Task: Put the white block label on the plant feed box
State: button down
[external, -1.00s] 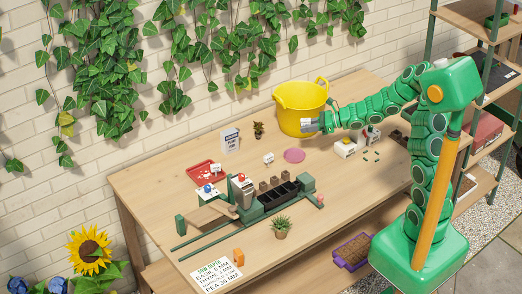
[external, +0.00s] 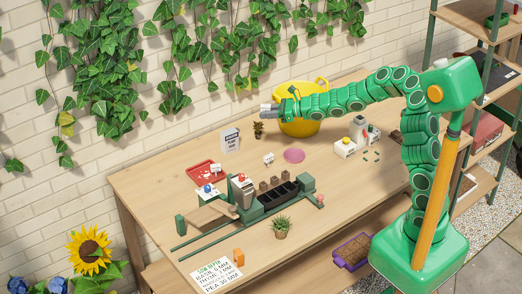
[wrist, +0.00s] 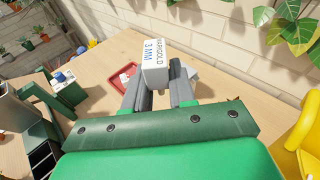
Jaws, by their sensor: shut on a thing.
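My gripper (wrist: 160,88) is shut on a white block label (wrist: 155,52). The label's printing reads MARIGOLD 3 MM in the wrist view. In the external view my gripper (external: 270,109) is raised in front of the wall, left of the yellow bucket; the label there is too small to make out clearly. The plant feed box (external: 230,141), pale with dark printing, stands upright at the back of the table, below and left of my gripper. In the wrist view a pale object behind the fingers, partly hidden, may be this box.
The yellow bucket (external: 301,128) stands at the back, beside my forearm. A red tray (external: 196,179), a small white label (external: 268,158) and a pink disc (external: 294,155) lie nearer. Bare table surrounds the box.

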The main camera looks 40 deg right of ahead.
jog(key=shift+w+a+r, duration=0.6)
jog(key=shift+w+a, duration=0.1)
jog(key=shift+a, duration=0.95)
send_over(232, 131)
jog(key=shift+w+d+f, duration=0.1)
jog(key=shift+f, duration=2.45)
jog(key=shift+w+d+f, duration=0.1)
jog(key=shift+f, duration=2.4)
jog(key=shift+a+f, duration=0.1)
jog(key=shift+f, duration=1.35)
jog(key=shift+f, duration=0.15)
jog(key=c, duration=0.9)
grip_release()
jog(key=shift+c, duration=0.2)
jog(key=shift+s, duration=0.1)
jog(key=v, duration=1.2)
